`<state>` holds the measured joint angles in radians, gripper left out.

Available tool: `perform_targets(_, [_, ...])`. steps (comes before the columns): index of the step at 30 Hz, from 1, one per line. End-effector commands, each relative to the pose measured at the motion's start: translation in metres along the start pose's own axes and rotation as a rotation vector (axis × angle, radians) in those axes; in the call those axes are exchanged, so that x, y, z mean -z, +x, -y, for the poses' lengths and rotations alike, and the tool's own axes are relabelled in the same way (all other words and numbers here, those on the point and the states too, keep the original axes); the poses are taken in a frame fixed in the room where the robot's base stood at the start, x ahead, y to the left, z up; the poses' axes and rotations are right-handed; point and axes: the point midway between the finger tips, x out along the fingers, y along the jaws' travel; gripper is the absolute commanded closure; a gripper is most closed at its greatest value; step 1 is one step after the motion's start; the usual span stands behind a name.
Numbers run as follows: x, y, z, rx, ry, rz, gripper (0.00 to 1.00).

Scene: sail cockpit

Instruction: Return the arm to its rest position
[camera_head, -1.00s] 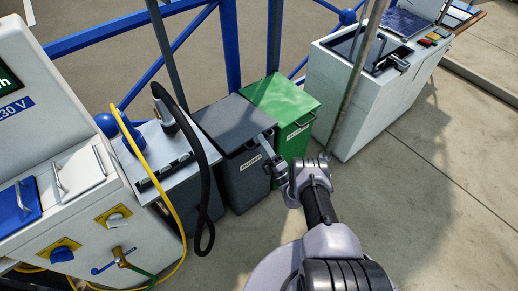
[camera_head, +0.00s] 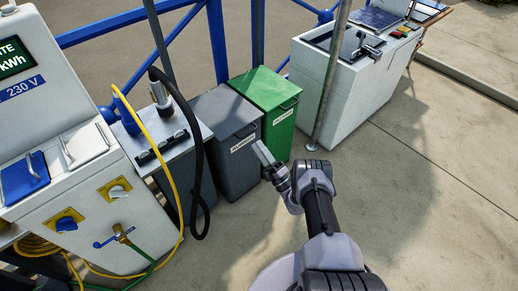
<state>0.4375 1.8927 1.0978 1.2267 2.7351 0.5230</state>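My gripper (camera_head: 264,158) is at the end of my grey and black arm, which reaches up from the bottom of the view. The gripper points up and left and sits in front of the grey bin's right front edge. I see it nearly edge-on, so I cannot tell whether its fingers are open or shut. No object shows in it. The grey bin (camera_head: 216,102) and the green bin (camera_head: 266,86) stand side by side with closed lids. From this angle I cannot tell whether the gripper touches the grey bin.
A pole (camera_head: 329,75) rises before a white counter (camera_head: 347,105) at right. Blue railing (camera_head: 110,30) runs behind. Concrete floor at right (camera_head: 440,200) is clear.

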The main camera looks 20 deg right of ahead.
Motion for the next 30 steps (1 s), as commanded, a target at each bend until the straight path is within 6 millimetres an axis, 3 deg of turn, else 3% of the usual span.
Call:
perform_targets(6, [0.002,0.006,-0.003,-0.001,-0.008,-0.017,0.68])
perform_targets(8, [0.009,0.027,-0.013,-0.003,-0.034,-0.079,0.68])
perform_targets(9, [0.019,0.051,-0.025,-0.006,-0.069,-0.154,0.68])
perform_targets(11, [0.044,0.094,-0.053,-0.014,-0.147,-0.315,0.68])
perform_targets(13, [0.088,0.140,-0.096,-0.035,-0.275,-0.552,0.68])
perform_targets(15, [0.139,0.168,-0.144,-0.074,-0.429,-0.802,0.68])
perform_targets(17, [0.180,0.177,-0.186,-0.121,-0.573,-1.012,0.68])
perform_targets(20, [0.237,0.164,-0.251,-0.226,-0.837,-1.343,0.68])
perform_targets(21, [0.255,0.151,-0.274,-0.277,-0.949,-1.470,0.68])
perform_targets(24, [0.284,0.108,-0.326,-0.423,-1.248,-1.771,0.68])
perform_targets(27, [0.292,0.059,-0.366,-0.595,-1.570,-2.041,0.68])
perform_targets(30, [0.282,0.015,-0.396,-0.779,-1.901,-2.269,0.68])
